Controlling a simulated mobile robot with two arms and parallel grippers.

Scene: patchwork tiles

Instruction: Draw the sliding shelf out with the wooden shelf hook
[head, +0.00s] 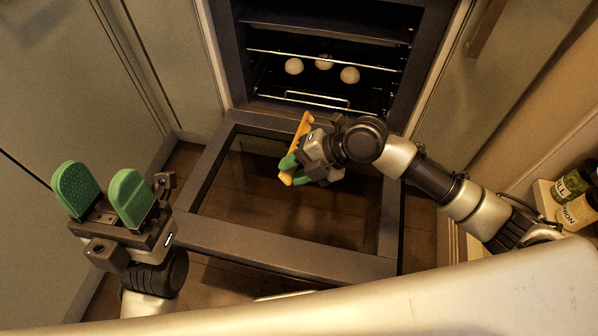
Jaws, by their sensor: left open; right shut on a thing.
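The oven (245,45) stands open with its door (300,258) folded down in front. Inside, a wire shelf shows a pale front bar (318,96). Three round white things (349,75) sit in the oven above this bar. My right gripper (290,170) is shut on the orange-yellow wooden shelf hook (301,126), over the open door. The hook points up toward the oven mouth, and its upper end looks apart from the shelf bar. The gripper covers the hook's middle. My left gripper (100,200) is open and empty, left of the door.
Cabinet fronts (185,60) flank the oven on the left and a panel with a handle (486,27) on the right. Jars (577,210) stand on a small ledge at the right edge. The space above the open door is otherwise clear.

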